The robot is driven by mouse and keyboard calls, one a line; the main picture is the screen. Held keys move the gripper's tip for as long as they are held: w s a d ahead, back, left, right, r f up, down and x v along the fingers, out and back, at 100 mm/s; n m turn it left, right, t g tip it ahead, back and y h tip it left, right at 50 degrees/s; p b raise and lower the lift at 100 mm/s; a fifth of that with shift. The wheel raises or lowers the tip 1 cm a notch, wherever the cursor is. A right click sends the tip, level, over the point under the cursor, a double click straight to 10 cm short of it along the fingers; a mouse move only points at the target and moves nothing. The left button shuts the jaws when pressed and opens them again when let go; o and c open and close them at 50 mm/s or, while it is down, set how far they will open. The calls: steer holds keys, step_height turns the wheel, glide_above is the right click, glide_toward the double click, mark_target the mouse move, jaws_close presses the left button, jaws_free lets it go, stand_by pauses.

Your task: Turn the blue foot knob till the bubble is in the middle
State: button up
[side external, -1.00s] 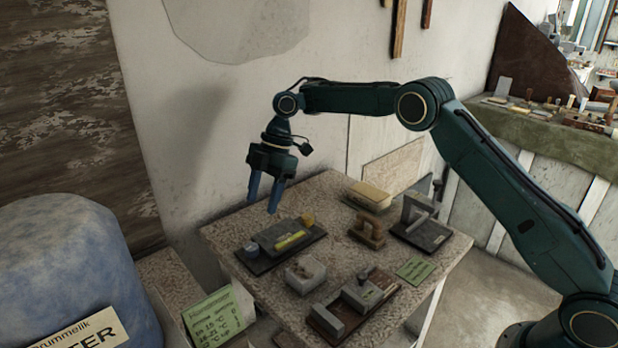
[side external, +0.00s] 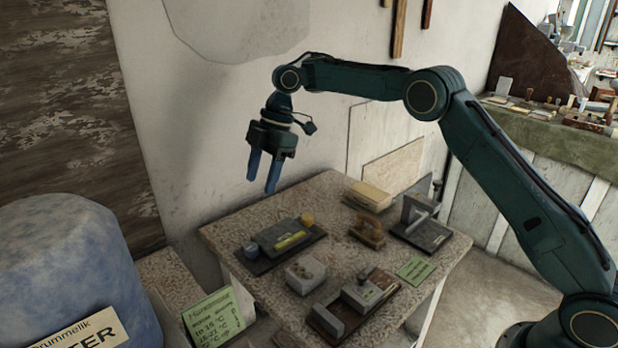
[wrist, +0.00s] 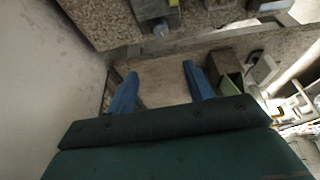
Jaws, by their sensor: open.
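A dark levelling device (side external: 272,254) with a yellow vial (side external: 290,241) lies on the far left part of the stone-topped table. A small blue-grey knob (side external: 251,249) sits at its left end and a yellow knob (side external: 307,219) at its far right end. The bubble is too small to make out. My gripper (side external: 262,186) is open and empty, pointing down, above and apart from the device. In the wrist view, its blue fingers (wrist: 160,70) are spread with nothing between them. The bluish knob (wrist: 160,29) shows near the top edge there.
The table (side external: 225,238) also holds a pale block (side external: 305,273), a dark clamp-like tool (side external: 350,305), a wooden brush (side external: 367,232), a yellowish block (side external: 370,195), a metal stand (side external: 421,222) and a green card (side external: 415,270). The wall stands close behind my gripper.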

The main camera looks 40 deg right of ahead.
steer(key=s+d+r+m+t+h, duration=0.1)
steer(key=s+d+r+m+h, duration=0.1)
steer(key=s+r, duration=0.3)
steer(key=s+d+r+m+t+h, duration=0.1)
steer(key=s+d+r+m, duration=0.1)
steer(key=s+r, duration=0.4)
steer(key=shift+s+m+h, duration=0.4)
steer(key=shift+s+m, duration=0.4)
steer(key=shift+s, duration=0.15)
steer(key=shift+f, duration=0.1)
steer(key=w+a+f+n+g+y, duration=0.1)
steer(key=w+a+f+n+y, duration=0.2)
steer(key=w+f, duration=0.8)
step_height(320, 180, down, 3)
steer(key=shift+w+r+y, duration=0.1)
steer(key=shift+w+y, duration=0.15)
steer(key=shift+y, duration=0.35)
